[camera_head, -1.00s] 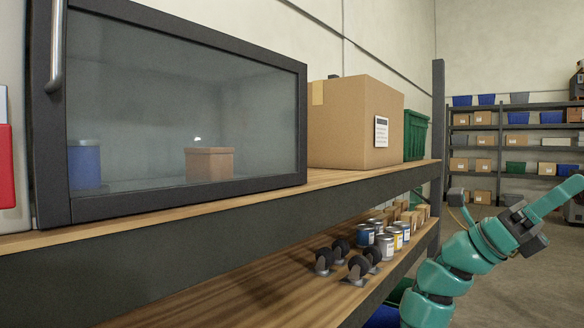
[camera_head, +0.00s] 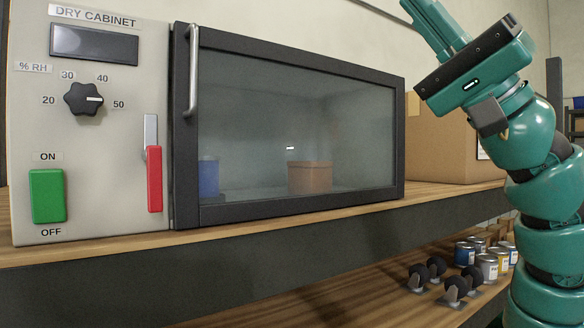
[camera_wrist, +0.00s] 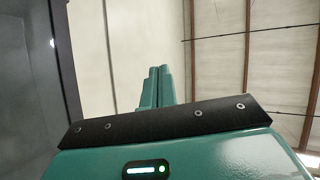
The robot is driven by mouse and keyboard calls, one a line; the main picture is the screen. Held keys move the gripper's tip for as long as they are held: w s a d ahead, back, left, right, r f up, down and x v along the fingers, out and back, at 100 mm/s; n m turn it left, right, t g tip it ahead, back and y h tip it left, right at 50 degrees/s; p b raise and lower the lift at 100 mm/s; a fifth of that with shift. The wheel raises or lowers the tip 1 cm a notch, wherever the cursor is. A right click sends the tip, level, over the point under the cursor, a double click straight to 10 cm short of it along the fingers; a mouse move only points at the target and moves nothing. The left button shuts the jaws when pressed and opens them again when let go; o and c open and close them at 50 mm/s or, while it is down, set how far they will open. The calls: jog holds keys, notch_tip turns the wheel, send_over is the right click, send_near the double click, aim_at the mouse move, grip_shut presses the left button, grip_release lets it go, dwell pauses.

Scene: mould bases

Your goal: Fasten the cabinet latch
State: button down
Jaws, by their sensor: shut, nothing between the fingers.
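The dry cabinet (camera_head: 110,215) stands on a wooden shelf, with a grey control panel on its left. Its glass door (camera_head: 295,125) has a dark frame and appears closed. The latch (camera_head: 154,178) is a red lever hanging straight down below a grey plate, just left of the door. A silver handle (camera_head: 192,70) is on the door's left edge. My gripper (camera_head: 408,5) is raised at the upper right, away from the latch and pointing up; its tips are at the picture's edge. In the wrist view its fingers (camera_wrist: 157,72) are together with nothing between them.
The panel holds a black knob (camera_head: 84,99), a green switch (camera_head: 47,195) and a dark display (camera_head: 93,44). A cardboard box (camera_head: 440,150) stands right of the cabinet, behind my arm. Casters (camera_head: 455,287) and cans (camera_head: 488,266) sit on the lower shelf. The space before the door is clear.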

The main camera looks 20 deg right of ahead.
aim_at(152, 162)
jog(key=w+a+f+m+g+h, duration=0.1)
jog(key=w+a+f+m+h, duration=0.2)
jog(key=f, duration=0.6)
jog(key=w+a+f+m+g+h, duration=0.1)
jog(key=w+a+f+m+h, duration=0.2)
jog(key=a+f+m+h, duration=0.4)
notch_tip(152, 162, down, 3)
jog(key=shift+a+f+m, duration=0.1)
jog(key=shift+a+m, duration=0.5)
jog(key=shift+m, duration=0.1)
jog(key=shift+w, duration=0.1)
jog(key=p+x, duration=0.4)
jog(key=x, duration=0.6)
jog(key=shift+p, duration=0.3)
jog(key=shift+s+a+p, duration=0.3)
jog(key=shift+a+p, duration=0.4)
jog(key=shift+a, duration=0.25)
jog(key=shift+s+a+f+p, duration=0.1)
jog(key=shift+s+a+p, duration=0.15)
jog(key=shift+a, duration=0.25)
jog(key=shift+s+a+p, duration=0.1)
jog(key=shift+a+p, duration=0.2)
jog(key=shift+a, duration=0.15)
jog(key=shift+f, duration=0.1)
